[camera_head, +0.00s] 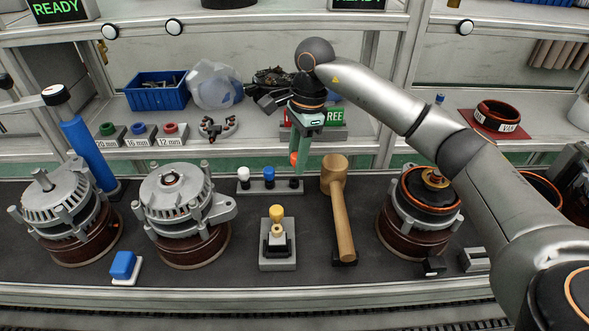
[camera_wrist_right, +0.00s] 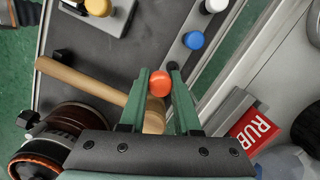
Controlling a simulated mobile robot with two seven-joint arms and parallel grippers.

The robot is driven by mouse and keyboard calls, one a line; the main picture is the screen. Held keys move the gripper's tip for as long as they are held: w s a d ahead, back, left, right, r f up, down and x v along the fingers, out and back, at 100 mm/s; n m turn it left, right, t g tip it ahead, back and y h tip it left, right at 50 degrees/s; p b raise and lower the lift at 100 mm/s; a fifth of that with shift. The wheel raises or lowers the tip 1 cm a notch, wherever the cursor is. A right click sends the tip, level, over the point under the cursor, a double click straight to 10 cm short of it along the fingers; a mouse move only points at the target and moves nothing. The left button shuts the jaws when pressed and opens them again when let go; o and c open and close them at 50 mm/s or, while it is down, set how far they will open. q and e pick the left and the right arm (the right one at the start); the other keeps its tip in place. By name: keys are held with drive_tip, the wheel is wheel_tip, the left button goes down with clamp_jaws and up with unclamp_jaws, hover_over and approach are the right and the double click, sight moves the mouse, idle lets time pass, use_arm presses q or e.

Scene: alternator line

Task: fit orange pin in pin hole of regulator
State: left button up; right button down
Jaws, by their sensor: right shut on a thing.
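My right gripper (camera_head: 300,162) is shut on the orange pin (camera_head: 294,158), above the right end of the pin rack (camera_head: 253,190). In the right wrist view, the orange pin's round head (camera_wrist_right: 159,83) shows between the green fingers (camera_wrist_right: 160,75); its lower part is hidden. A white pin (camera_head: 243,173) and a blue pin (camera_head: 269,174) stand in the rack. A grey stand (camera_head: 278,264) in front holds a dark part with a yellow knob (camera_head: 276,212), probably the regulator; its pin hole cannot be made out. My left gripper is not in view.
A wooden mallet (camera_head: 340,215) lies just right of the stand. Alternators (camera_head: 172,195) stand at left, with another (camera_head: 420,205) at right. A blue block (camera_head: 123,265) lies near the front edge.

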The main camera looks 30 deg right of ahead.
sight(292, 184)
drive_tip(key=w+f, duration=0.2)
drive_tip(key=f, duration=0.1)
drive_tip(key=shift+w+d+f, duration=0.15)
drive_tip(key=shift+w+d, duration=0.15)
drive_tip(key=shift+d, duration=0.05)
drive_tip(key=shift+f, duration=1.35)
drive_tip(key=shift+f, duration=0.1)
drive_tip(key=c, duration=0.6)
unclamp_jaws()
drive_tip(key=shift+r, duration=0.25)
drive_tip(key=r, duration=0.4)
drive_tip(key=d+r, duration=0.1)
drive_tip(key=r, duration=0.6)
drive_tip(key=shift+s+d+r, duration=0.1)
drive_tip(key=shift+d+r, duration=0.2)
drive_tip(key=shift+d, duration=0.05)
